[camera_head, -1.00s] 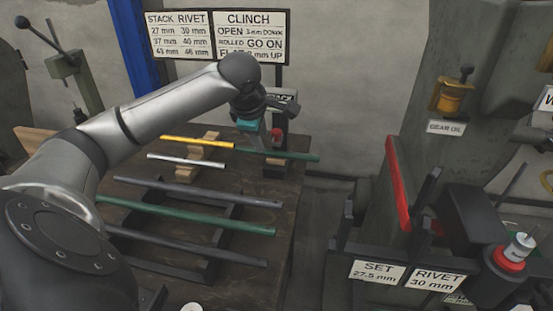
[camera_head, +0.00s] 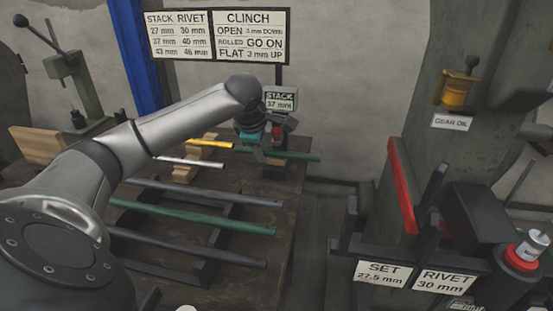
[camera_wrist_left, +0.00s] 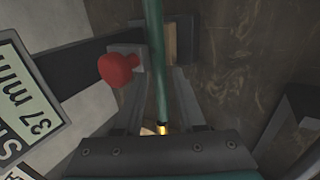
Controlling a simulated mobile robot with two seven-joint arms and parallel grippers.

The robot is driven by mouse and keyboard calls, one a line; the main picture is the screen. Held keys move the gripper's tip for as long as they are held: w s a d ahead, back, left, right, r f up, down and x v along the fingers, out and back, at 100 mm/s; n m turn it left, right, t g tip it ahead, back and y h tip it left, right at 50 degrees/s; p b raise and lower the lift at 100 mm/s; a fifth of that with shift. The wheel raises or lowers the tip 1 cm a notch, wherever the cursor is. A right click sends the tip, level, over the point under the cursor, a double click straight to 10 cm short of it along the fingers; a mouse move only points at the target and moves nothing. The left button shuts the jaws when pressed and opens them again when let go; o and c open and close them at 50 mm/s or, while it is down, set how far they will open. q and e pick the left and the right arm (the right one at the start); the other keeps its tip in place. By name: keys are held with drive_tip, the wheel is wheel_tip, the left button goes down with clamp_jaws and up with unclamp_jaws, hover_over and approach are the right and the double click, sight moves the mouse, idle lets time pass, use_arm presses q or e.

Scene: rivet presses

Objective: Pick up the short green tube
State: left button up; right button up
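The short green tube (camera_head: 298,155) lies at the back of the dark table, and its right end sticks out past my left gripper. My left gripper (camera_head: 262,154) is over the left part of this tube, low and near the table. In the left wrist view the green tube (camera_wrist_left: 155,60) runs lengthwise between the two fingers (camera_wrist_left: 160,105). The fingers are apart, with a gap visible on at least the right side of the tube. A yellow end (camera_wrist_left: 163,128) shows by the near end of the green tube. My right gripper is not in view.
A longer green tube (camera_head: 190,218) and grey bars lie on a dark rack in front. A yellow tube (camera_head: 208,143) and a silver tube (camera_head: 190,162) lie left of the gripper. A red knob (camera_wrist_left: 118,68) and a stack sign (camera_head: 280,99) stand close by.

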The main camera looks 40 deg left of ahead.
use_arm(q)
drive_tip(key=shift+w+a+f, duration=0.1)
drive_tip(key=shift+w+f, duration=0.1)
drive_tip(key=shift+f, duration=0.15)
clamp_jaws()
idle(0.4)
